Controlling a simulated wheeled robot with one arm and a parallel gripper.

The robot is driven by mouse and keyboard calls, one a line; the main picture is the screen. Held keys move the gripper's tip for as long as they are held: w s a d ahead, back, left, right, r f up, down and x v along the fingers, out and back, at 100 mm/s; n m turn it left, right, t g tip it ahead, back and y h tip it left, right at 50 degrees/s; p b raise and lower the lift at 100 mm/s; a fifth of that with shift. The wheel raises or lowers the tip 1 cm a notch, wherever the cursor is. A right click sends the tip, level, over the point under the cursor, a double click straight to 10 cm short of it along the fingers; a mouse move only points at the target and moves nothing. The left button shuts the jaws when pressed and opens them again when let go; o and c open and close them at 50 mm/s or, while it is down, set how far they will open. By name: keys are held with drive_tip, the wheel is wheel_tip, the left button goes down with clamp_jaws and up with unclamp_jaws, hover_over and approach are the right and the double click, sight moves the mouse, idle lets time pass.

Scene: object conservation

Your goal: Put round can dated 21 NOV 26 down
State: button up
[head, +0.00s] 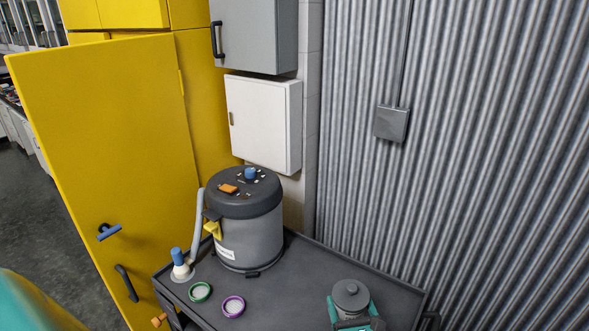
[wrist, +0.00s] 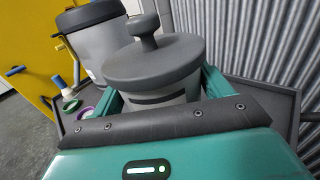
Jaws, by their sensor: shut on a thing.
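The round can (head: 351,296) is grey with a dark grey lid and a round knob on top. It shows large in the wrist view (wrist: 155,62), upright or nearly so. My teal gripper (head: 352,309) is shut around its body, one finger on each side; the fingers also show in the wrist view (wrist: 163,92). The can is over the front right of the dark grey table (head: 290,290). I cannot tell whether its base touches the top, since the gripper and frame edge hide it. No date is readable.
A large grey drum (head: 247,240) with a dark lid stands at the table's back left. A white-and-blue item (head: 180,266), a green ring-shaped dish (head: 200,292) and a purple one (head: 233,306) are at the left. A yellow door (head: 110,150) stands open beside the table. Corrugated wall (head: 460,150) lies behind.

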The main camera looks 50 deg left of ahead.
drive_tip(key=s+a+f+n+g+y+p, duration=0.1)
drive_tip(key=s+a+n+g+p, duration=0.1)
drive_tip(key=a, duration=0.8)
drive_tip(key=s+a+f+n+g+y+p, duration=0.2)
drive_tip(key=s+a+g, duration=0.4)
drive_tip(key=s+a, duration=0.3)
drive_tip(key=shift+s+a+f+n+p, duration=0.15)
drive_tip(key=shift+s+a+n+p, duration=0.15)
drive_tip(key=shift+a+n+p, duration=0.6)
drive_tip(key=shift+s+a+f, duration=0.1)
drive_tip(key=shift+s+r+p, duration=0.2)
drive_tip(key=shift+p, duration=0.1)
drive_tip(key=shift+f, duration=0.2)
drive_tip(key=shift+s+f+g+p, duration=0.15)
drive_tip(key=shift+s+g+p, duration=0.15)
drive_tip(key=shift+s, duration=0.5)
idle(0.4)
drive_tip(key=shift+s+d+f, duration=0.15)
drive_tip(key=shift+d, duration=0.1)
